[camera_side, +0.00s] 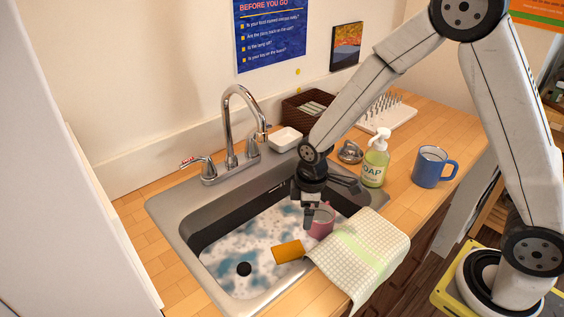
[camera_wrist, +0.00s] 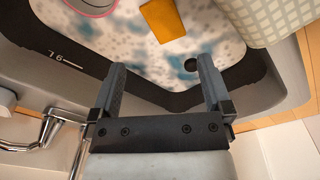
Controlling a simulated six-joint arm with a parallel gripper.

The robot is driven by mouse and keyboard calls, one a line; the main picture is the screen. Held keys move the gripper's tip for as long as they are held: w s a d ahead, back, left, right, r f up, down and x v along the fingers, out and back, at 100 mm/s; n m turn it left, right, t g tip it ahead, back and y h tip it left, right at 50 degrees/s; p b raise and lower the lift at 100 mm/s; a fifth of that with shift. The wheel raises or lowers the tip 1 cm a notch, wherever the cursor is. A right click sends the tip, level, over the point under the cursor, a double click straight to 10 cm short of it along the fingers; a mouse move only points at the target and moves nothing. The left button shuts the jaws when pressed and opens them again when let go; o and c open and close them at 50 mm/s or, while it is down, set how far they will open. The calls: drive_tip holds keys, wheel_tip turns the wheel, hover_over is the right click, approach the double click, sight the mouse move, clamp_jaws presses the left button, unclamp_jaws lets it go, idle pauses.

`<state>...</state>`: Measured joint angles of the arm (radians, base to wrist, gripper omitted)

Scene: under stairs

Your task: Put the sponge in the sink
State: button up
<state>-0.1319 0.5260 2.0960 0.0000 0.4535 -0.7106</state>
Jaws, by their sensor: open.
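The orange sponge (camera_side: 288,251) lies inside the sink (camera_side: 196,244) at its front side, close to the towel's edge. In the wrist view the sponge (camera_wrist: 163,20) shows against the white and blue suds, beyond my fingertips. My gripper (camera_side: 309,217) is over the basin, pointing down, behind the sponge and apart from it. In the wrist view my gripper (camera_wrist: 162,66) has its two fingers spread wide with nothing between them. Whether the sponge touches the basin wall I cannot tell.
A pink mug (camera_side: 322,222) stands in the basin right beside my gripper. A checked towel (camera_side: 362,250) hangs over the front rim. The faucet (camera_side: 232,128) rises at the back. A soap bottle (camera_side: 375,160) and blue mug (camera_side: 433,168) stand on the right counter.

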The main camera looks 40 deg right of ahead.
drive_tip(key=s+d+r+m+t, duration=0.1)
drive_tip(key=s+d+r+m, duration=0.4)
drive_tip(key=s+r+m, duration=0.2)
drive_tip(key=shift+s+r+m+t, duration=0.25)
drive_tip(key=shift+s+m+t, duration=0.15)
drive_tip(key=shift+s+m, duration=1.15)
drive_tip(key=shift+s+n, duration=0.2)
drive_tip(key=shift+n, duration=0.05)
